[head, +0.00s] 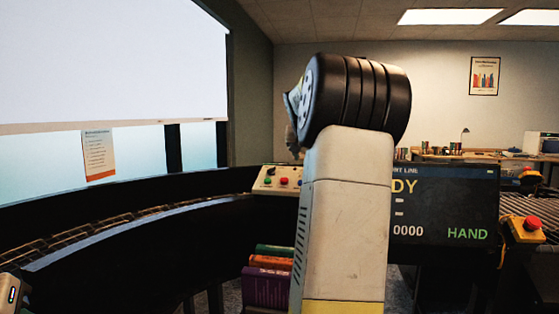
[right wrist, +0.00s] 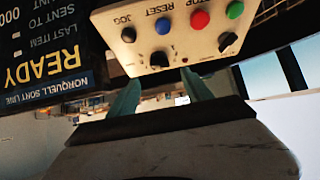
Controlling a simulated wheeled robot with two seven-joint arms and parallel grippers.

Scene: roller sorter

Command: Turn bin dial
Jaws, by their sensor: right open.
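A pale control panel (right wrist: 190,30) shows upside down in the right wrist view, with blue, red and green buttons, a black JOG button (right wrist: 128,34) and two black dials. One dial (right wrist: 159,59) lies between my fingertips in the picture. The other dial (right wrist: 228,42) sits near the panel's corner. I cannot read which is the bin dial. My right gripper (right wrist: 160,76) is open, its two teal fingers pointing at the panel's edge. Contact cannot be told. My left gripper is out of view.
A dark screen (head: 442,208) reading HAND stands right of the panel, also in the right wrist view (right wrist: 40,45) reading READY. A curved conveyor (head: 130,220) runs along the left. A red stop button (head: 528,224) is at right.

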